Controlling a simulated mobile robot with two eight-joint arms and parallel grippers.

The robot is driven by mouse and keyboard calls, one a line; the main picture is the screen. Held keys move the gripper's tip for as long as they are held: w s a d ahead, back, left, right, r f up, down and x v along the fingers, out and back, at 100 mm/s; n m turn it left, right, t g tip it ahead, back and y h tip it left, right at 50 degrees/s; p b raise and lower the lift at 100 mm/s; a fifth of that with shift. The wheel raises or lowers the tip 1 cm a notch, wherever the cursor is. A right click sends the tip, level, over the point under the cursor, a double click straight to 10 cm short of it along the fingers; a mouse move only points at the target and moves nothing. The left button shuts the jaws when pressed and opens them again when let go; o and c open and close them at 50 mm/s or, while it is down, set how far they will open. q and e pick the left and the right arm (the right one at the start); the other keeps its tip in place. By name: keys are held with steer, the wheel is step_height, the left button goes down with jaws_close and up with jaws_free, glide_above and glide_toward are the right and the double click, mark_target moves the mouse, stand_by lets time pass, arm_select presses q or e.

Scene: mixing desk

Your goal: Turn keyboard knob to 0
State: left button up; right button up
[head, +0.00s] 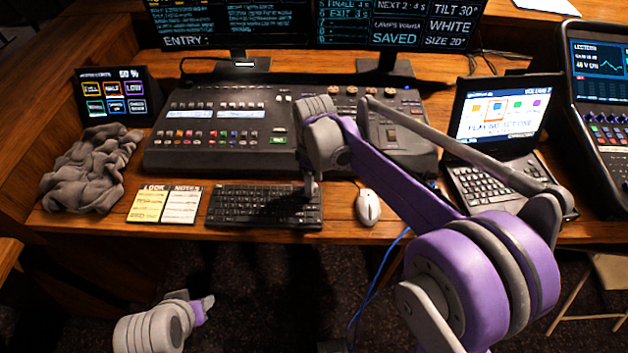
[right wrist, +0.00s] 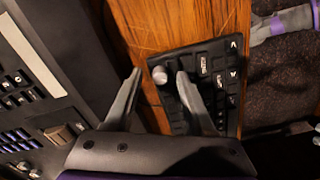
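The black keyboard (head: 255,207) lies near the front edge of the desk. In the right wrist view, its small grey round knob (right wrist: 160,75) stands at one corner of the keyboard (right wrist: 207,62). My right gripper (head: 310,188) points down at the keyboard's right end and hides the knob in the head view. In the right wrist view, the right gripper (right wrist: 159,72) is open, one finger on each side of the knob, with gaps visible. My left gripper (head: 205,304) is low at the left, in front of the desk; its finger opening is unclear.
A white mouse (head: 368,207) lies just right of the keyboard. Note sheets (head: 164,204) and a crumpled grey cloth (head: 92,168) lie to its left. The large mixing console (head: 220,155) stands close behind. A laptop (head: 500,125) is at the right.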

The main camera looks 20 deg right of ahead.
step_height(320, 180, up, 11)
steer(key=p, duration=0.1)
stand_by(0.6)
steer(key=shift+f, duration=0.1)
steer(key=s+d+f+m+t+p, duration=0.2)
steer(key=s+m, duration=0.3)
steer(key=s, duration=0.5)
steer(key=s+d+f+m+t+p, duration=0.2)
steer(key=s+m, duration=0.3)
steer(key=s, duration=0.6)
steer(key=shift+s+d+f+t+p, duration=0.2)
steer(key=shift+d+f+t+p, duration=0.25)
steer(key=shift+t, duration=0.25)
